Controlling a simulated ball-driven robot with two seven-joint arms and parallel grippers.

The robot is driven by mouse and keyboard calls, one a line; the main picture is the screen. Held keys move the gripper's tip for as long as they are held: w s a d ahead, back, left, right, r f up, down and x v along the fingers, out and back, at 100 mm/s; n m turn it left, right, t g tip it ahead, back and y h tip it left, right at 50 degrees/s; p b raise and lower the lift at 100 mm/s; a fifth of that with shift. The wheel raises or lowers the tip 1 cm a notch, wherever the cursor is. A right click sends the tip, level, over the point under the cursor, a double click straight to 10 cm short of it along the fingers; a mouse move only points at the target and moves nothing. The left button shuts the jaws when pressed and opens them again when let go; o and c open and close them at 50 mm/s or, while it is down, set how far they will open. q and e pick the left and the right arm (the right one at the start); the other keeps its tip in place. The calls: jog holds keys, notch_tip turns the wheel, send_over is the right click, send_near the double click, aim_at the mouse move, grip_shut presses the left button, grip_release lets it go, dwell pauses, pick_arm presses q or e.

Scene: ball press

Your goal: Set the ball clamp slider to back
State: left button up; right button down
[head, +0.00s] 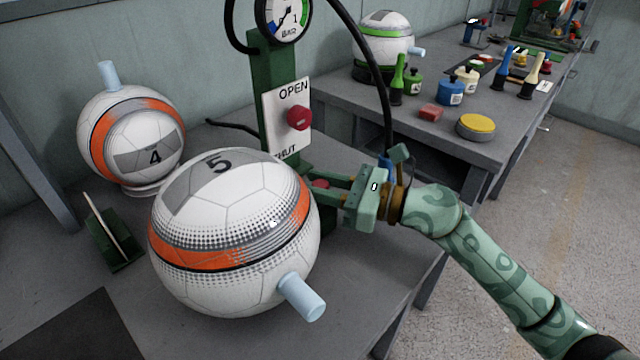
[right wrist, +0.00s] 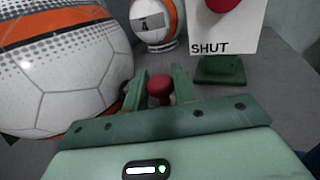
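A small red knob, seemingly the ball clamp slider's (right wrist: 160,88), sits low beside the large ball marked 5 (head: 235,225). In the head view the knob (head: 320,184) is partly hidden by my right gripper (head: 325,183). My right gripper reaches in from the right, low behind the ball. In the right wrist view its two fingers stand apart, one on each side of the knob; I cannot tell whether they touch it. The slider's track and its markings are hidden. My left gripper is not in view.
A green post carries a gauge (head: 284,15) and a white OPEN/SHUT panel (head: 275,125) with a red knob (head: 300,117). A ball marked 4 (head: 140,150) rests behind. A black hose (head: 378,80) hangs near my right gripper. A side bench (head: 350,102) holds pots and tools.

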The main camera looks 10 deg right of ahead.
jog(key=shift+w+d+f, duration=0.1)
jog(key=shift+w+d, duration=0.2)
jog(key=shift+d, duration=0.1)
jog(key=shift+w+d+r, duration=0.1)
jog(key=shift+d+r, duration=0.05)
jog(key=shift+r, duration=0.05)
jog(key=c, duration=1.5)
grip_release()
jog(key=shift+d, duration=0.1)
jog(key=shift+f, duration=0.1)
jog(key=v, duration=1.6)
jog(key=shift+p, duration=0.3)
